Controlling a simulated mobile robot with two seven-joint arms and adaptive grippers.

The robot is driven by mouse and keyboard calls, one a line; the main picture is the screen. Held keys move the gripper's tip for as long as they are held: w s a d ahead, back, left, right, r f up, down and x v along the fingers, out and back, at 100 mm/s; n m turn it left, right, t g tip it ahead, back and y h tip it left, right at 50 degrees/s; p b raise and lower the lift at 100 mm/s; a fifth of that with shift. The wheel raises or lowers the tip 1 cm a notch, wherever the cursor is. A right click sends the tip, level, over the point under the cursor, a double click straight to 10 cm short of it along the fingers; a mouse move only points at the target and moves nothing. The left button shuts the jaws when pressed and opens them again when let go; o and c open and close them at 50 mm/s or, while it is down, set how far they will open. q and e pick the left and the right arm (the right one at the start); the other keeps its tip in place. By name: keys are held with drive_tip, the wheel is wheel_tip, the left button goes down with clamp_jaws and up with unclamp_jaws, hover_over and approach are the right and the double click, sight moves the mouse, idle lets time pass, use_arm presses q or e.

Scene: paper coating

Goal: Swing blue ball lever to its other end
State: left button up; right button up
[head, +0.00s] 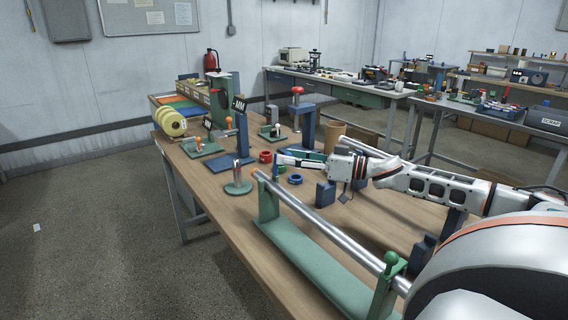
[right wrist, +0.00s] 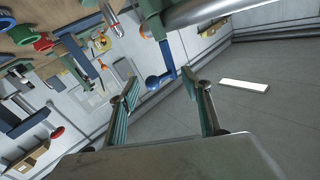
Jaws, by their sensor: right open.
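The blue ball lever shows best in the right wrist view, as a blue arm with a round blue ball (right wrist: 153,82) at its end. It hangs from the metal rail along the top of that picture. My right gripper (right wrist: 161,88) is open, and the ball appears between its two fingertips; I cannot tell whether they touch it. In the head view a small blue piece (head: 275,170) stands at the far end of the silver rail (head: 330,228), and my right gripper (head: 282,160) reaches to it from the right. My left gripper is not in view.
The rail stands on a green base (head: 315,270) with a green ball knob (head: 391,258) at its near end. Red and blue rings (head: 295,179), a green stand with pins (head: 238,186) and blue blocks (head: 325,194) are close by. The table's left front edge is clear.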

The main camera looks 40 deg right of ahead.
drive_tip(key=shift+w+a+f+b, duration=0.25)
drive_tip(key=shift+w+b, duration=0.1)
drive_tip(key=shift+w, duration=0.2)
drive_tip(key=shift+w+a+r, duration=0.1)
drive_tip(key=shift+w+r, duration=0.05)
drive_tip(key=shift+r, duration=0.05)
clamp_jaws()
